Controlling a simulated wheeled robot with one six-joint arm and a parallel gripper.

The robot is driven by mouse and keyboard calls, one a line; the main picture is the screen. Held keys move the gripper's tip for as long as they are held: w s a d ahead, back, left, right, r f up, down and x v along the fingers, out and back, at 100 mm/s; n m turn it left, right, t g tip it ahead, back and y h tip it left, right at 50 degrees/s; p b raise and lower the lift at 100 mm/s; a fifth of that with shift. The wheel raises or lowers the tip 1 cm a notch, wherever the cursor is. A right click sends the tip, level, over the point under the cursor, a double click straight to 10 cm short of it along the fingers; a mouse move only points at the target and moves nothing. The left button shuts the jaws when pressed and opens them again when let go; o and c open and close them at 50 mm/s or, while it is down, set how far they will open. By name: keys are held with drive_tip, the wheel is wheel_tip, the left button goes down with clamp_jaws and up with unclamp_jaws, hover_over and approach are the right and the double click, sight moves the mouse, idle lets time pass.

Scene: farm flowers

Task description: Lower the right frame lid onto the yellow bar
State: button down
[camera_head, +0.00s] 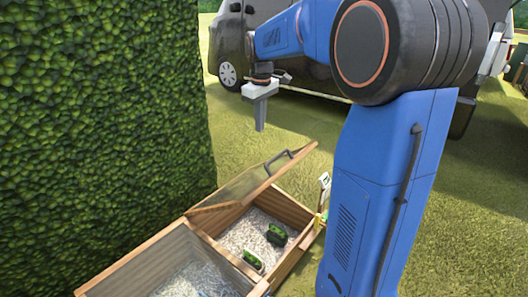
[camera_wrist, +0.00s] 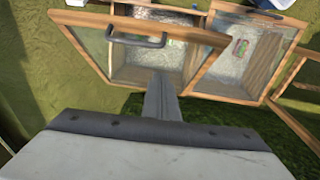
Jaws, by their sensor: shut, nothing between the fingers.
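The right frame lid (camera_head: 243,184) is a wood-rimmed clear panel, tilted up over the right compartment of a wooden frame box. A grey handle (camera_head: 278,161) stands on its raised edge. In the wrist view the lid's wooden rail (camera_wrist: 195,35) and the handle (camera_wrist: 137,41) show beyond my fingers. A small yellow piece (camera_head: 318,222), perhaps the yellow bar, shows at the right compartment's right edge, partly hidden by my arm. My gripper (camera_head: 260,129) is shut and empty, pointing down above and left of the handle in the head view, apart from it. Its fingers show in the wrist view (camera_wrist: 160,95).
The right compartment holds pale bedding and two dark green items (camera_head: 277,235) (camera_head: 253,261). The left compartment (camera_head: 122,270) lies in front left. A tall hedge (camera_head: 100,120) stands close on the left. A van (camera_head: 228,60) is parked behind. Open grass (camera_head: 285,125) lies behind the lid.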

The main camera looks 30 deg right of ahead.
drive_tip(key=shift+s+d+f, duration=0.1)
drive_tip(key=shift+d+f, duration=0.15)
drive_tip(key=shift+f, duration=1.95)
drive_tip(key=shift+s+d+f, duration=0.1)
drive_tip(key=shift+d+f, duration=0.2)
drive_tip(key=shift+f, duration=1.95)
drive_tip(key=shift+d+f, duration=0.25)
drive_tip(key=shift+f, duration=1.95)
